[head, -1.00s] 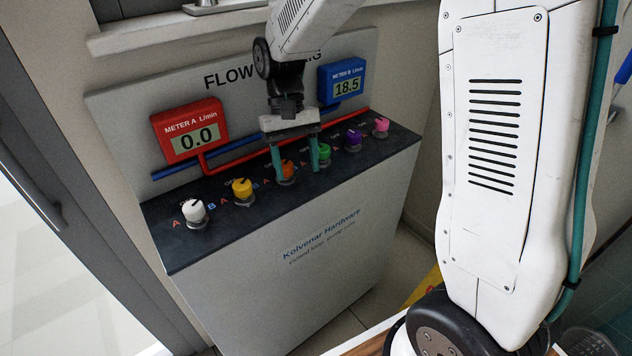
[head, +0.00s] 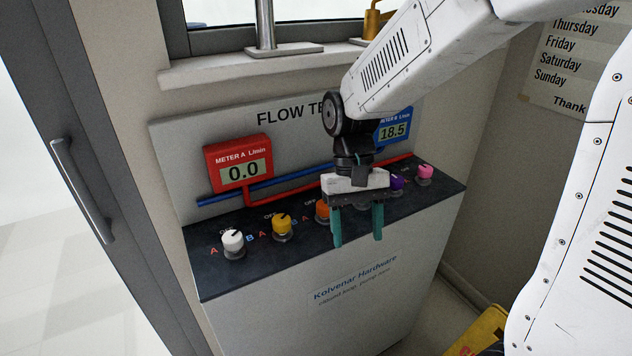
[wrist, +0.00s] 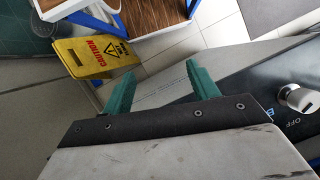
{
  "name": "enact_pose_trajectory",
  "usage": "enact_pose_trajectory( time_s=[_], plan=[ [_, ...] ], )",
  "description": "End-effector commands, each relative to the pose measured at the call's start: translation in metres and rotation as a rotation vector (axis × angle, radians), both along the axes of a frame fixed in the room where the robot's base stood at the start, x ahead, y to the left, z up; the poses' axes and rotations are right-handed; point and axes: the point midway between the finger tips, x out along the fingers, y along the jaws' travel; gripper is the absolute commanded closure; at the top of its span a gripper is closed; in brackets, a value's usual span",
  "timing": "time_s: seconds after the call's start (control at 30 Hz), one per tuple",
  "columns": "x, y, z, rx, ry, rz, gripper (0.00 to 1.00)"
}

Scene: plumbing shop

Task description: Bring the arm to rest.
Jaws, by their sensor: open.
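My gripper (head: 358,240) is open and empty, with its two green fingers apart and pointing down in the head view. It hangs in front of the flow test rig's dark knob panel (head: 222,272) and hides part of the knob row. In the wrist view the green fingers of my gripper (wrist: 160,88) are spread with nothing between them. The white knob (head: 233,240), yellow knob (head: 281,225), orange knob (head: 322,211), purple knob (head: 397,183) and pink knob (head: 425,172) show in the head view. The green knob is hidden.
Red meter A (head: 238,163) reads 0.0 and blue meter B (head: 393,127) reads 18.5. A window sill (head: 215,70) runs above the rig. A yellow caution sign (wrist: 95,58) stands on the floor. A grey door frame (head: 85,150) is at left.

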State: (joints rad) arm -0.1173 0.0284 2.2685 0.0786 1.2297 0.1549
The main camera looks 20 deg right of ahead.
Motion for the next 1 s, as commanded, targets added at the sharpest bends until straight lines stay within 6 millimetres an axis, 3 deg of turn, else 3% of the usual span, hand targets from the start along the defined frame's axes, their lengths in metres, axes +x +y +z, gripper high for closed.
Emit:
enact_pose_trajectory(
  time_s=[0.17,0.6,1.0],
  plan=[
    [-0.009,-0.003,-0.004,0.005,0.014,0.037,0.41],
    [-0.077,-0.031,0.050,0.009,-0.198,0.106,0.41],
    [-0.129,-0.051,0.083,-0.017,-0.434,0.095,0.41]
  ],
)
